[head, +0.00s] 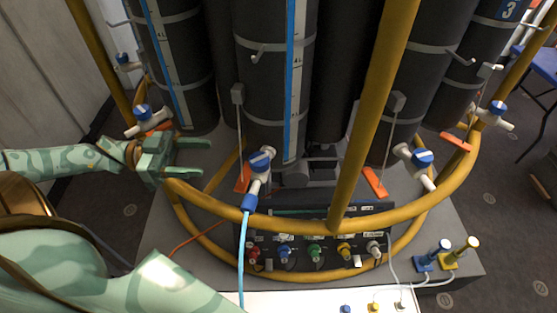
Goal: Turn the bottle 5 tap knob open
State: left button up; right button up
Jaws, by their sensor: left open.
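Several white taps with blue knobs sit at the feet of the dark bottles: a left tap knob (142,111), a centre tap knob (260,160), a right tap knob (423,158), a far-right tap knob (497,107) and a far-left one (122,59). No number 5 is readable, so I cannot tell which is bottle 5's. My left gripper (206,158) is open and empty, its fingers pointing right. In the picture it is just below and right of the left tap knob, and left of the centre one, apart from it. My right gripper is not in view.
A yellow ring rail (290,222) with yellow posts (372,110) curves around the bottles. A blue hose (242,250) hangs from the centre tap. A black panel with coloured knobs (315,252) stands in front. Two small valves (432,256) are at the lower right.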

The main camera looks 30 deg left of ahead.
aim_at(264, 158)
pick_arm(q)
jog(key=b+x, duration=0.3)
jog(key=x, duration=1.2)
jog(key=shift+w+b, duration=0.2)
jog(key=shift+b, duration=0.1)
jog(key=shift+w+d, duration=0.2)
jog(key=shift+d, duration=0.35)
jog(key=c, duration=1)
